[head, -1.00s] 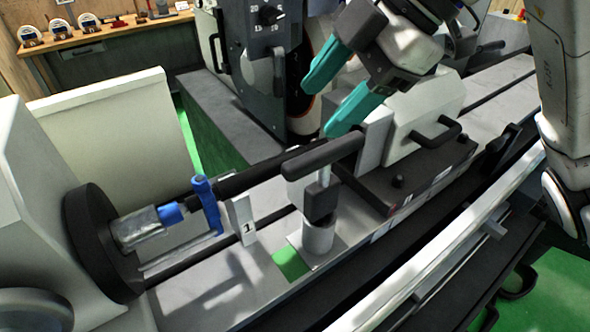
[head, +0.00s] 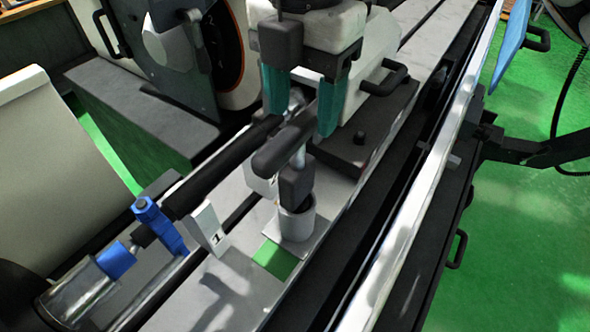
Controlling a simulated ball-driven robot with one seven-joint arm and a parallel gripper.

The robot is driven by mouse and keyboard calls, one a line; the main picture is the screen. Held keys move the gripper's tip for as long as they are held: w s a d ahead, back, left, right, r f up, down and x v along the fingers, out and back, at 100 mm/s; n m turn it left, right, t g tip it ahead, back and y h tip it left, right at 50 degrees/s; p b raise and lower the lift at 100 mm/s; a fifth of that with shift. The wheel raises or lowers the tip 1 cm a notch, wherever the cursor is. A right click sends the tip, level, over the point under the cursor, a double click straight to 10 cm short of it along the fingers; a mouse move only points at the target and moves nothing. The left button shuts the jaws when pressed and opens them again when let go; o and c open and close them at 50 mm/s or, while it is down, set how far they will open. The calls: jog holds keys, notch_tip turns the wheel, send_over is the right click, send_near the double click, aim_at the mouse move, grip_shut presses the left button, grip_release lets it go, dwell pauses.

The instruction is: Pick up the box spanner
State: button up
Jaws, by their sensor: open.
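The box spanner is a T-shaped tool with a thick black bar handle (head: 272,156), a short metal shank and a black block below. It stands upright in a light grey cylindrical holder (head: 292,224) beside a green square. My gripper (head: 302,121) has two teal fingers, points down and is open. Its fingers are at the far end of the handle, which shows between them in the picture. I cannot tell whether either finger touches it. The lower end of the spanner is hidden in the holder.
A dark workpiece bar (head: 225,165) runs behind the spanner to a blue clamp (head: 158,225) at the left. A small plate marked 1 (head: 208,228) stands left of the holder. A light tailstock housing (head: 372,62) is close behind my gripper. Green floor (head: 520,235) lies at right.

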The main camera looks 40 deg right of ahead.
aim_at(299, 122)
jog(key=shift+a+f, duration=0.2)
jog(key=shift+f, duration=2.5)
